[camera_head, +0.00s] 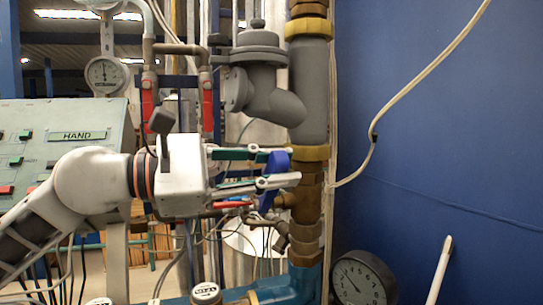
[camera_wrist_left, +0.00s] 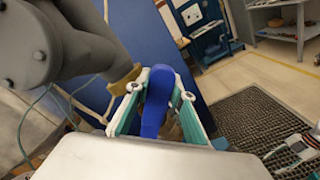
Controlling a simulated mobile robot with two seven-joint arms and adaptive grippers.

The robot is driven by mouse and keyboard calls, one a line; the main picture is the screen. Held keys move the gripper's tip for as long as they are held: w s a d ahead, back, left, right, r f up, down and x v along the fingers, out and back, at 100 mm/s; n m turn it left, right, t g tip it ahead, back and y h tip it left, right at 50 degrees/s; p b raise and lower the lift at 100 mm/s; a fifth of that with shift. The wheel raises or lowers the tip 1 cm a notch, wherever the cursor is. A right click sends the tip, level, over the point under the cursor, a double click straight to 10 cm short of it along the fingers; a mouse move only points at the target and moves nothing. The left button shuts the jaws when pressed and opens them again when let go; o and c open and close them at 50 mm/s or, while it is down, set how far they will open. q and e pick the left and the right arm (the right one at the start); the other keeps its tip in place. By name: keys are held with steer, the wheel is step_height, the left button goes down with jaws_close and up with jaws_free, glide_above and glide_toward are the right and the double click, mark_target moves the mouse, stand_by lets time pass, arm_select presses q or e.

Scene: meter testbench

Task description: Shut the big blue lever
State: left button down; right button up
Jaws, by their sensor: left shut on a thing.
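The big blue lever (camera_head: 273,178) sits beside the brass fittings of the vertical pipe, in the middle of the head view. It also shows in the left wrist view (camera_wrist_left: 157,100), where it stands between the two fingers. My left gripper (camera_head: 292,166) comes in from the left and is shut on the lever, with one finger above it and one below in the head view. In the left wrist view my left gripper (camera_wrist_left: 158,85) has a finger on each side of the lever. The fingers hide part of the lever.
A grey valve body (camera_head: 265,80) hangs just above the gripper, joined to the thick vertical pipe (camera_head: 310,90). A round gauge (camera_head: 362,280) is at lower right. A control panel (camera_head: 70,140) stands at left. The blue wall (camera_head: 440,130) at right has a loose cable.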

arm_select(q)
steer(key=s+d+f+m+b, duration=0.1)
steer(key=s+f+m+b, duration=0.2)
steer(key=f+m, duration=0.5)
steer(key=shift+s+f+m+b, duration=0.25)
steer(key=shift+f+m+b, duration=0.15)
steer(key=shift+m, duration=0.4)
arm_select(e)
steer(key=shift+w+f, duration=0.45)
steer(key=shift+f, duration=0.15)
steer(key=shift+s+f, duration=0.15)
steer(key=shift+s, duration=0.05)
arm_select(q)
steer(key=c, duration=1.7)
jaws_free()
arm_select(e)
steer(key=shift+a, duration=0.1)
arm_select(q)
steer(key=v, duration=1.2)
